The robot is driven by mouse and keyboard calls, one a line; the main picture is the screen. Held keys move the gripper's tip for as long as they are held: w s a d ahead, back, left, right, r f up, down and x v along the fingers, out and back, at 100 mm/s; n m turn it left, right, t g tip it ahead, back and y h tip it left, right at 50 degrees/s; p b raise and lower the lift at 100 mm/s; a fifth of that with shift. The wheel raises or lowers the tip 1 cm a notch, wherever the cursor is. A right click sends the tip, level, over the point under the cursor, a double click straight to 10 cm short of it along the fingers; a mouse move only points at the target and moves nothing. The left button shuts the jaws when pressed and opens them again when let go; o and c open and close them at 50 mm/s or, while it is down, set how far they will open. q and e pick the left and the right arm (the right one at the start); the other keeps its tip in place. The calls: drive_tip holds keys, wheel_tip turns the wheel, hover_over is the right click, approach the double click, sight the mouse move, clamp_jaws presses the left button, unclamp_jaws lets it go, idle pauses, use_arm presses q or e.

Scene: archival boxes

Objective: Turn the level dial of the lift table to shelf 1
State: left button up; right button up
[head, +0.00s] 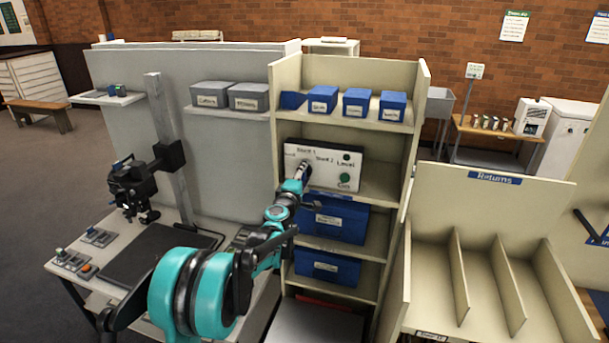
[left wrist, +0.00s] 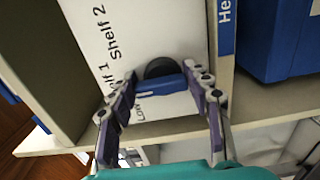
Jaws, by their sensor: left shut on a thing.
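The white control panel (head: 336,172) stands in the shelf unit below the top row of boxes. It reads "Shelf 1", "Shelf 2" and "Level", with two green round parts at its right. In the left wrist view the panel (left wrist: 130,30) shows the level dial (left wrist: 160,88), a blue bar on a black disc. My left gripper (head: 303,170) is at the panel's left part and hides the dial in the head view. In the left wrist view its fingers (left wrist: 163,97) are shut on the blue bar, one at each end. The dial's pointing direction is unclear. My right gripper is out of view.
The beige shelf unit (head: 424,100) holds blue boxes (head: 357,103) above and larger blue boxes (head: 335,222) below the panel. A grey flat top (head: 315,325) lies at its foot. Beige returns bins (head: 500,210) stand right; a desk with a black stand (head: 170,155) stands left.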

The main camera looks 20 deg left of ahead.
use_arm(q)
drive_tip(key=o, duration=1.2)
drive_tip(key=shift+s, duration=0.1)
drive_tip(key=s, duration=1.2)
drive_tip(key=shift+a, duration=0.15)
drive_tip(key=shift+w, duration=0.1)
